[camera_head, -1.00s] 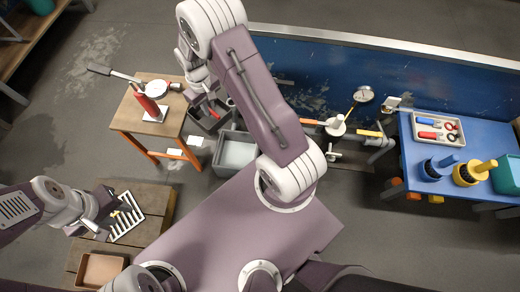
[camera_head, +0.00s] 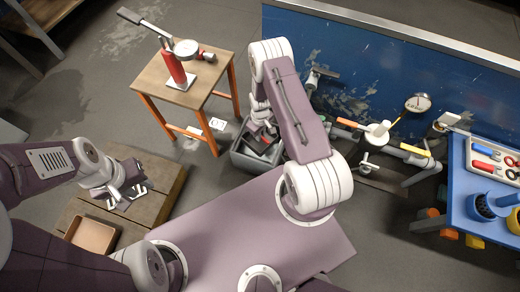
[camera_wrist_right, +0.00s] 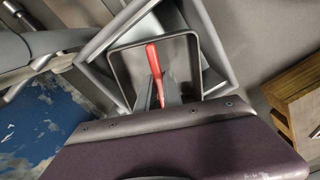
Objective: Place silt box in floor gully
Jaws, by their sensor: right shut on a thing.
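The floor gully (camera_head: 246,164) is a grey square basin on the floor below the blue wall. The silt box (camera_wrist_right: 181,58) is a grey open box with a red handle (camera_wrist_right: 155,70). My right gripper (camera_wrist_right: 157,90) is shut on that handle. In the right wrist view the box shows within the gully's frame (camera_wrist_right: 213,42), turned relative to it; I cannot tell how deep it sits. In the head view my right gripper (camera_head: 262,133) is over the gully.
A brown tray (camera_head: 90,235) lies on the platform. A wooden table (camera_head: 212,80) with a red-based press (camera_head: 177,70) stands behind left of the gully. Pipes with a valve (camera_head: 378,133) run along the wall. A blue table (camera_head: 470,205) holds tools at right.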

